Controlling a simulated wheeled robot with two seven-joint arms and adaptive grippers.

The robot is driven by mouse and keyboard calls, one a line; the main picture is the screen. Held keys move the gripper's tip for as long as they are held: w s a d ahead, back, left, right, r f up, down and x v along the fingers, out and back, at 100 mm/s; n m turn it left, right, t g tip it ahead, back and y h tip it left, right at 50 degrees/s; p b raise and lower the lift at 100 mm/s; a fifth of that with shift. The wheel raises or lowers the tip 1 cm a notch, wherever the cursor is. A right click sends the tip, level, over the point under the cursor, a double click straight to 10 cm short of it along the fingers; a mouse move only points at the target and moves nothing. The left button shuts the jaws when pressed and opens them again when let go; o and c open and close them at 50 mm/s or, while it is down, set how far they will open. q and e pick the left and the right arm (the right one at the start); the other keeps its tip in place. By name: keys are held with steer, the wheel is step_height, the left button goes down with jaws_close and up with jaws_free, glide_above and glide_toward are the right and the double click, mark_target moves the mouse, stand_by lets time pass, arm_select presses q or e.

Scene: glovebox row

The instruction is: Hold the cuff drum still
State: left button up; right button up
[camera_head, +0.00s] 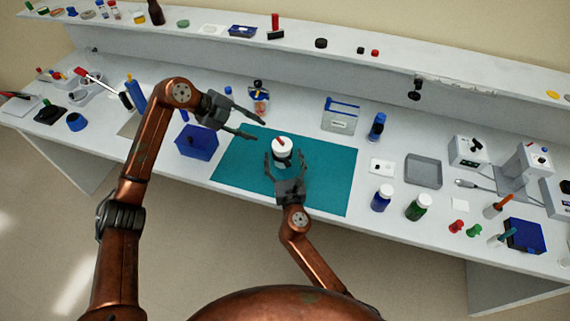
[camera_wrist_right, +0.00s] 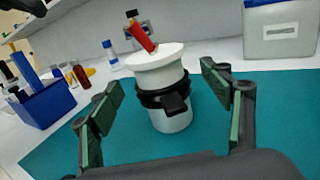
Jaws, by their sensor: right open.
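The cuff drum (camera_head: 281,146) is a white cylinder with a black band and a black block on its side. It stands upright on the teal mat (camera_head: 325,185), with a red piece on top. It also shows in the right wrist view (camera_wrist_right: 172,118). My right gripper (camera_head: 284,160) is open, its fingers on either side of the drum's near side, with gaps visible in the wrist view (camera_wrist_right: 165,110). My left gripper (camera_head: 259,130) is open and empty, above and left of the drum over the mat's far edge.
A blue bin (camera_head: 197,142) stands left of the mat.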

mark_target(282, 149)
steer(key=shift+w+a, duration=0.15)
steer(key=shift+w, duration=0.75)
steer(key=shift+w+a, duration=0.1)
steer(key=shift+w, duration=0.8)
steer(key=shift+c, duration=0.4)
steer(key=c, duration=1.3)
steer(key=shift+o, duration=0.2)
